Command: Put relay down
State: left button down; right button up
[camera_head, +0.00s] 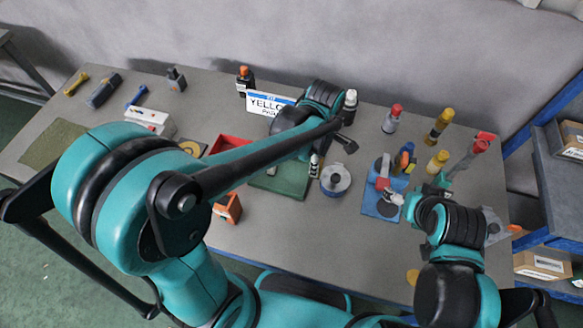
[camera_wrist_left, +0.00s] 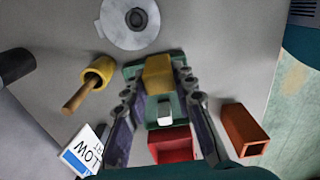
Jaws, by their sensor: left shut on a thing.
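My left gripper (camera_wrist_left: 157,84) is shut on the relay (camera_wrist_left: 158,72), a small yellow-ochre block between its fingertips in the left wrist view. The block is over or on a green mat; I cannot tell whether it touches. The green mat (camera_head: 282,182) also shows in the head view, where my left arm hides most of the gripper and the relay. A red tray (camera_wrist_left: 172,150) lies behind the fingers in the left wrist view. My right arm is at the right of the head view, and its fingers cannot be made out.
A round grey-white disc (camera_head: 335,181) lies right of the green mat. An orange box (camera_head: 230,208) is near the front edge. Bare table shows at the front middle.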

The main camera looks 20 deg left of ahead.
pick_arm(q)
jog(key=a+f, duration=0.1)
jog(key=a, duration=0.2)
jog(key=w+a+f+b, duration=0.1)
jog(key=a+f, duration=0.1)
jog(key=a, duration=0.1)
jog(key=w+a+f+b, duration=0.1)
jog(key=a+f, duration=0.1)
jog(key=shift+w+a+f, duration=0.1)
jog(key=shift+a+f, duration=0.1)
jog(key=shift+a, duration=0.2)
jog(key=shift+f+b, duration=0.9)
jog(key=shift+f, duration=1.05)
jog(key=shift+f, duration=0.15)
jog(key=c, duration=1.3)
grip_release()
jog(key=shift+o, duration=0.2)
